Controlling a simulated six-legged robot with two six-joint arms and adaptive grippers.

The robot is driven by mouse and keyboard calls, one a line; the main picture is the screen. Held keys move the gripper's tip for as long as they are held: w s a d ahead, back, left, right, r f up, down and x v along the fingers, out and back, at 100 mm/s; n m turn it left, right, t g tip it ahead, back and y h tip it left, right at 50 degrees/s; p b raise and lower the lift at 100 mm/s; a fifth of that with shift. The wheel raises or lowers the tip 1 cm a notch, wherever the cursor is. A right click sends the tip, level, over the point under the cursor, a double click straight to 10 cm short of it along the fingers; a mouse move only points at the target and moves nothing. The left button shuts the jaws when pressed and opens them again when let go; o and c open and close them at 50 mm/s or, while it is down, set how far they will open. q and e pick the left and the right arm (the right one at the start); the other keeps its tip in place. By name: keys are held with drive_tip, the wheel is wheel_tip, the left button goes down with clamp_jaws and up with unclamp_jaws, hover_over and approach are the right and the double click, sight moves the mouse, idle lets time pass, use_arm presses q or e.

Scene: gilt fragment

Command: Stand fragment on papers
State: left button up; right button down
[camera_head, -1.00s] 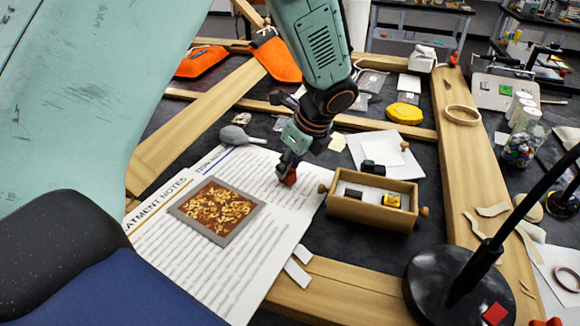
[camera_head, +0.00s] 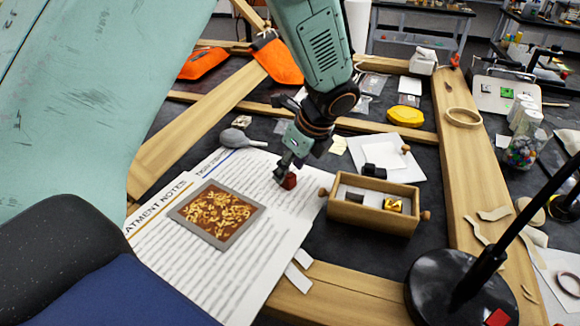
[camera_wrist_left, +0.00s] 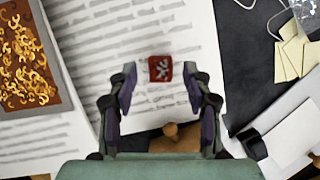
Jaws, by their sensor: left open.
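A small dark red block (camera_head: 289,181), which I take as the fragment, rests on the printed papers (camera_head: 190,270) near their right edge. In the left wrist view the red block (camera_wrist_left: 160,69) has a pale mark on its upper face and lies between and just beyond the fingertips. My left gripper (camera_head: 283,170) is just above and beside the block. Its fingers (camera_wrist_left: 160,80) are spread, with a gap to the block on both sides. My right gripper is not in view.
A framed gold-on-brown panel (camera_head: 217,212) lies on the papers' left part. A wooden box (camera_head: 372,214) with knobs, holding a gold piece (camera_head: 393,204) and a dark piece, stands right of the gripper. A black lamp base (camera_head: 440,285) and wooden beams (camera_head: 340,285) border the area.

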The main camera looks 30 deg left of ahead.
use_arm(q)
drive_tip(key=p+v, duration=0.3)
drive_tip(key=v, duration=0.8)
drive_tip(key=shift+s+r, duration=0.15)
drive_tip(key=shift+r, duration=0.15)
